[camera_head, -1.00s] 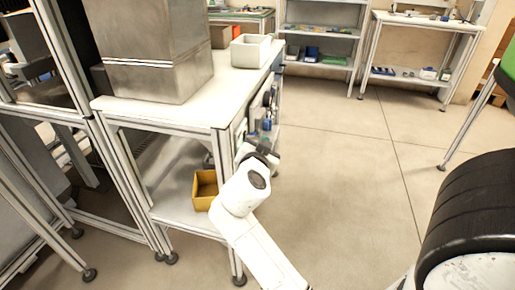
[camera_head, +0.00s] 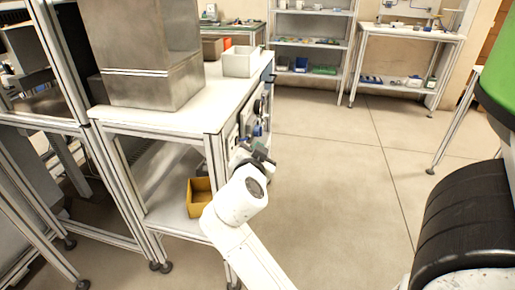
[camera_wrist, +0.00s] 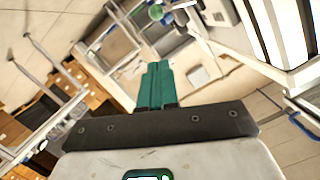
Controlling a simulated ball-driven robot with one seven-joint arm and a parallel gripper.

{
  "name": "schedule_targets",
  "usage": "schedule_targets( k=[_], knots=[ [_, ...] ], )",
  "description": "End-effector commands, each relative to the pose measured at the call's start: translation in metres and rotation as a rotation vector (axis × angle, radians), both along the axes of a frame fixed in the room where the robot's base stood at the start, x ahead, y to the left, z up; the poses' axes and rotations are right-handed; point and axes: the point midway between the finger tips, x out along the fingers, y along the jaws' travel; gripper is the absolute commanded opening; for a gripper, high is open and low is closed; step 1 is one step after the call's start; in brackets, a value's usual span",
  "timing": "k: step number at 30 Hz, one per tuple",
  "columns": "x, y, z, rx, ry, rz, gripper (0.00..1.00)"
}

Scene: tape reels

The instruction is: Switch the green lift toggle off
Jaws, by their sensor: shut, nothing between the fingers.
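In the head view, a control panel (camera_head: 250,118) with blue and dark parts is on the right side of the white bench; the toggle cannot be singled out there. My gripper (camera_head: 264,154) is just in front of and below this panel. Its teal fingers (camera_wrist: 158,66) are shut together and empty, apart from the green part in the wrist view.
The white bench (camera_head: 160,121) carries a metal block (camera_head: 150,50) and a white bin (camera_head: 241,61). A yellow box (camera_head: 199,195) sits on its lower shelf. Clear floor (camera_head: 330,200) lies right of my arm. A black-and-green object (camera_head: 470,215) stands at the right edge.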

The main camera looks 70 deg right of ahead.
Motion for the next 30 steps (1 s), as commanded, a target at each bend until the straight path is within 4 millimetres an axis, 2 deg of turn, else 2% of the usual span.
schedule_targets(
  k=[9, 13, 18, 30],
  knots=[
    [-0.009, 0.05, 0.009, 0.0, 0.0, 0.005, 0.0],
    [-0.012, 0.064, 0.012, 0.0, -0.001, 0.003, 0.0],
    [-0.013, 0.072, 0.013, -0.001, -0.002, 0.002, 0.0],
    [-0.014, 0.072, 0.013, -0.001, -0.001, 0.002, 0.0]
  ],
)
